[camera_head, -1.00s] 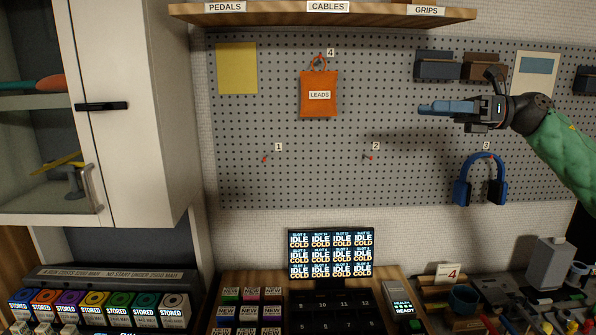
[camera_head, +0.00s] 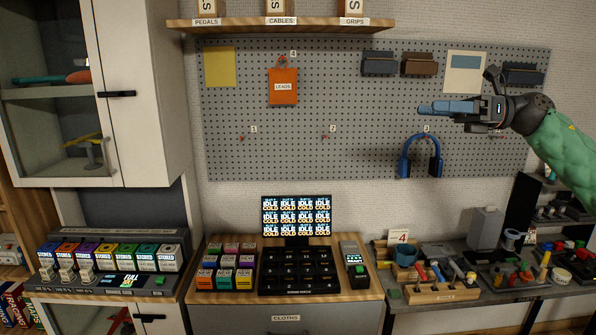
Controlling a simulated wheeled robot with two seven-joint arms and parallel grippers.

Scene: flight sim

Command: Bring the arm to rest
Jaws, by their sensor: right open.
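My right gripper (camera_head: 449,108) comes in from the right on a green-sleeved arm (camera_head: 563,145). It points left, in front of the pegboard (camera_head: 350,110), and its blue fingers hold nothing. It is seen side-on, above the blue headphones (camera_head: 407,165) that hang at hook 3. My left gripper is not in view. An orange bag (camera_head: 283,84) labelled LEADS hangs at hook 4. Hook 1 (camera_head: 242,138) and hook 2 (camera_head: 326,136) are bare.
Below, a wooden counter holds a screen (camera_head: 296,217), a black slot unit (camera_head: 297,271) and small coloured boxes (camera_head: 226,265). A bench with tools (camera_head: 437,292) is at right. A white cabinet (camera_head: 145,110) stands at left, and a shelf (camera_head: 280,26) is above.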

